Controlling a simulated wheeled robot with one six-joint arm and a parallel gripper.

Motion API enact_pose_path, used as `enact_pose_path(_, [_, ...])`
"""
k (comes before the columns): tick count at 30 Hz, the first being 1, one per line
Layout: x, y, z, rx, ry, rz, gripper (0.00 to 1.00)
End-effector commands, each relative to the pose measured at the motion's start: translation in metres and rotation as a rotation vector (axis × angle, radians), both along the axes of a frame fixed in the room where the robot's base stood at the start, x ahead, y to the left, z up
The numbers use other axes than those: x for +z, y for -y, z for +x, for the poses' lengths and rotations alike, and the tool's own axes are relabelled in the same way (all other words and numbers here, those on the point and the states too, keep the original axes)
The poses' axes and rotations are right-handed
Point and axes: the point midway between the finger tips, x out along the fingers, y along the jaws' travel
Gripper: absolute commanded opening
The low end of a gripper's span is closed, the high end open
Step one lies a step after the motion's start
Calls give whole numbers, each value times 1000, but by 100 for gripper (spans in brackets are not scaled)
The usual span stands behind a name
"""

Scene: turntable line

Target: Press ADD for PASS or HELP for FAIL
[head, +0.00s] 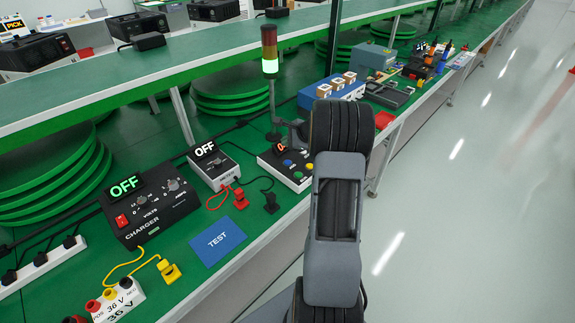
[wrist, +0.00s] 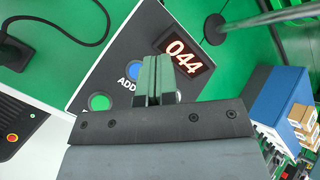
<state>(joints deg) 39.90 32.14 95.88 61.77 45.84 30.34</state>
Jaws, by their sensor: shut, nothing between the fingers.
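The button box (head: 283,170) stands on the green bench, partly hidden by my arm in the head view. No HELP label is readable. The signal tower (head: 270,60) is lit green at its lower section.
Left of the box are a tester (head: 220,172) and a charger (head: 150,208), both showing OFF. A blue TEST mat (head: 218,241) is empty. A 36 V battery (head: 118,301) stands at the front left. A blue bin with boxes (head: 318,96) lies beyond the tower.

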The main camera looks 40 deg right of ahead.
Motion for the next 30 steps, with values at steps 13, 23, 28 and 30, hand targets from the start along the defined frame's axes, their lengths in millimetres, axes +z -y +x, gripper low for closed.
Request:
enact_pose_path(13, [-58, 0, 0, 0, 0, -1, 0])
enact_pose_path(23, [-62, 0, 0, 0, 0, -1, 0])
enact_pose_path(28, [-62, 0, 0, 0, 0, -1, 0])
enact_pose_path(30, [-62, 0, 0, 0, 0, -1, 0])
